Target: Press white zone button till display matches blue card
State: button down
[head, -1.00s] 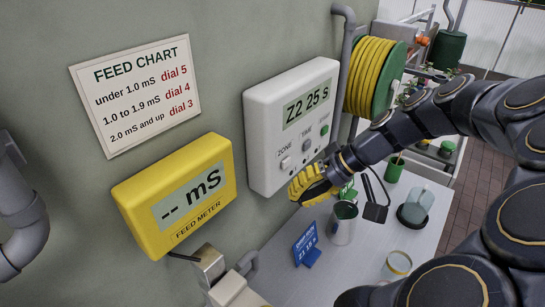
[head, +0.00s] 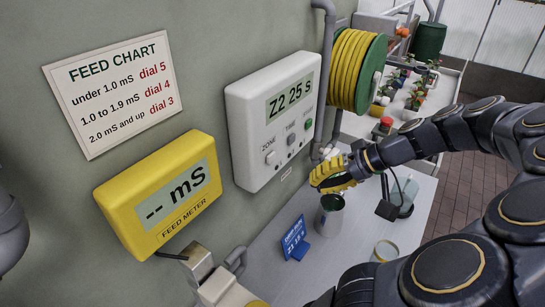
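The white control box (head: 275,115) is on the wall, and its display (head: 289,97) reads "Z2 25 S". Below the display are the white zone button (head: 271,158), a grey time button (head: 290,138) and a green button (head: 308,124). The blue card (head: 295,238) stands on the bench below; its writing is too small to read surely here. My gripper (head: 328,178), with yellow fingers, is to the right of the box's lower edge, apart from the zone button. Its fingers are seen side-on, so I cannot tell whether they are open.
A yellow feed meter (head: 160,195) and a feed chart (head: 113,95) are on the wall at left. A metal cup (head: 330,217) stands on the bench below my gripper. A yellow hose reel (head: 357,70) is beyond the box.

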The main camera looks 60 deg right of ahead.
send_near(267, 171)
jog(key=shift+s+f+x, duration=0.15)
jog(key=shift+x, duration=0.7)
jog(key=shift+s+f+x, duration=0.15)
jog(key=shift+x, duration=0.7)
jog(key=shift+s+f+x, duration=0.1)
jog(key=shift+s+x, duration=0.05)
jog(key=shift+x, duration=0.7)
jog(key=shift+w+a, duration=0.1)
jog(key=shift+w, duration=0.05)
jog(key=shift+w, duration=0.25)
jog(key=shift+w, duration=0.4)
jog(key=shift+s, duration=0.85)
jog(key=s, duration=0.5)
